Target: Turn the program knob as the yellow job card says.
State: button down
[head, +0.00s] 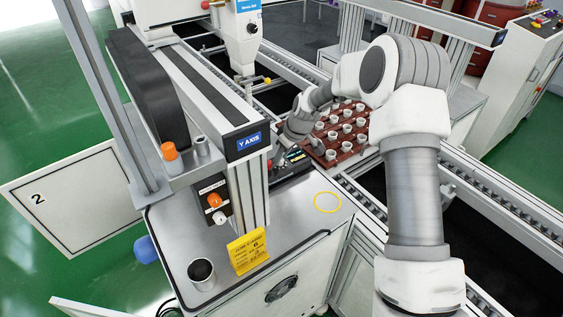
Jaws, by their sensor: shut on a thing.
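The yellow job card (247,251) stands upright on the near left part of the steel worktop. Its print is too small to read surely. A dark control box (292,167) with small lit parts sits at the back of the worktop, to the right of the Y AXIS post. My arm reaches over from the right, and my gripper (283,152) is down at this box. It is shut on what appears to be the program knob. My gripper and wrist hide the knob, so its pointer and setting cannot be seen.
A brown tray (336,137) of white pots stands on the conveyor close beside my wrist.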

jog(key=m+b, duration=0.1)
jog(key=m, duration=0.1)
jog(key=m+t+h+b, duration=0.1)
jog(key=m, duration=0.1)
jog(key=shift+s+a+m, duration=0.1)
jog(key=shift+a+m, duration=0.1)
jog(key=shift+m, duration=0.1)
jog(key=m+h, duration=0.1)
jog(key=m, duration=0.1)
jog(key=m+h, duration=0.1)
jog(key=m, duration=0.1)
jog(key=shift+m+t+b, duration=0.3)
jog(key=shift+m+b, duration=0.1)
